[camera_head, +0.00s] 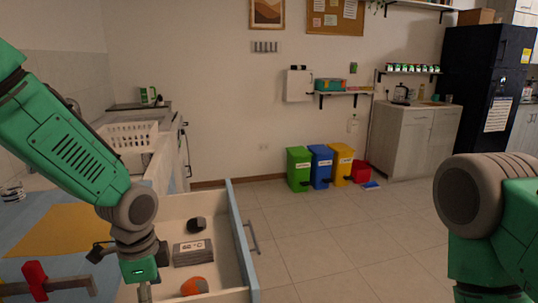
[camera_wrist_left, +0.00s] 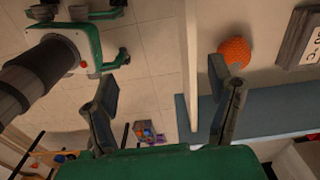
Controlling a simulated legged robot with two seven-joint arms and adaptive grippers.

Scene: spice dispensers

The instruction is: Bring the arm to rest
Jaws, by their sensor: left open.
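My left gripper (camera_head: 141,290) hangs over the left part of the open drawer (camera_head: 240,232) in the head view, its fingertips cut off by the bottom edge. In the left wrist view my left gripper (camera_wrist_left: 163,80) has its fingers spread apart with nothing between them, beside the drawer's thin wall. My right arm (camera_head: 492,215) is bent at the right edge of the head view, its gripper out of frame. A green and white part with dark fingers, apparently my right gripper (camera_wrist_left: 112,40), shows at the upper left of the wrist view; its jaw state is unclear.
The drawer holds an orange ball (camera_head: 194,286), a grey labelled box (camera_head: 193,252) and a dark lump (camera_head: 197,224). A red-handled tool (camera_head: 36,280) lies on the counter at left. Green, blue and yellow bins (camera_head: 320,167) stand by the wall. The middle floor is clear.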

